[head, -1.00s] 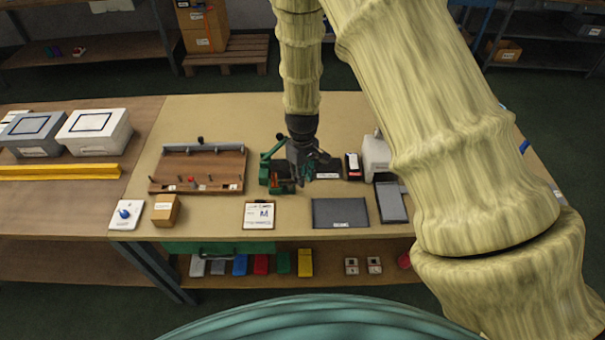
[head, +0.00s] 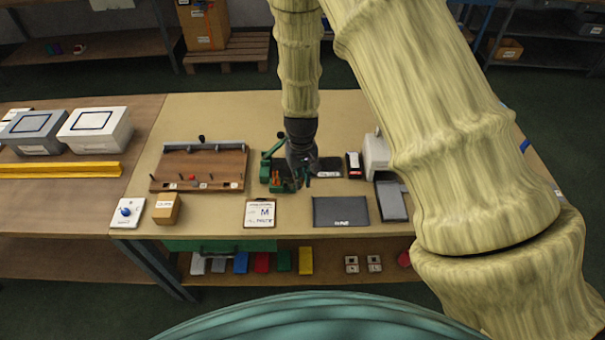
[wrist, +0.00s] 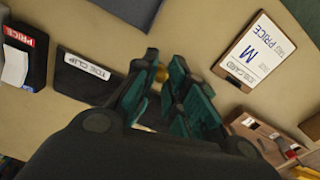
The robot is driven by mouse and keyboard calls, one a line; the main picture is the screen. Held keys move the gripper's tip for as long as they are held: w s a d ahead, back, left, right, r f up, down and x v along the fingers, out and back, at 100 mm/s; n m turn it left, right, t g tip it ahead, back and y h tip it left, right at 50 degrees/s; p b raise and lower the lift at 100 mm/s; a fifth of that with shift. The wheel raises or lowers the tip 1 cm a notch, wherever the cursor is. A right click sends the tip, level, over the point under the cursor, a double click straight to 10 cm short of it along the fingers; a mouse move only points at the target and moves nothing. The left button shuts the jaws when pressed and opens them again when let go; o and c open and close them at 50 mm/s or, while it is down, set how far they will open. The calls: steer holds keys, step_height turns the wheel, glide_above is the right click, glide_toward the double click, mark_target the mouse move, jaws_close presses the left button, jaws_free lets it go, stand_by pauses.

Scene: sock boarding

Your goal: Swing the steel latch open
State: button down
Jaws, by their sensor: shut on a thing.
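My gripper (head: 300,182) is low over the table, against the right side of a green hand device (head: 267,167) with a dark knob. In the wrist view my teal fingers (wrist: 160,92) are close together around a small yellow piece (wrist: 161,73), which is mostly hidden. I cannot make out the steel latch clearly, nor tell whether the yellow piece is part of it. My gripper and wrist cover much of the device's right side.
A wooden board (head: 215,165) with a grey bar is left of the device. A clip card (head: 260,213) and a dark mat (head: 341,211) lie in front. The toe clip pad (wrist: 88,75) and a red-and-black price box (head: 354,165) are to the right.

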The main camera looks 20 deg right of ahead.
steer(key=m, duration=0.1)
steer(key=s+a+m, duration=0.1)
steer(key=m, duration=0.1)
steer(key=shift+m, duration=0.3)
steer(key=shift+s+a+m+p, duration=0.1)
steer(key=shift+a+m+p, duration=0.15)
steer(key=shift+m, duration=0.55)
steer(key=shift+s+a+m+p, duration=0.1)
steer(key=shift+a+m+p, duration=0.15)
steer(key=shift+m, duration=0.55)
steer(key=c, duration=1.4)
jaws_free()
steer(key=shift+a, duration=0.1)
steer(key=shift+w, duration=0.1)
steer(key=shift+r, duration=0.65)
step_height(320, 180, up, 11)
steer(key=shift+f, duration=0.15)
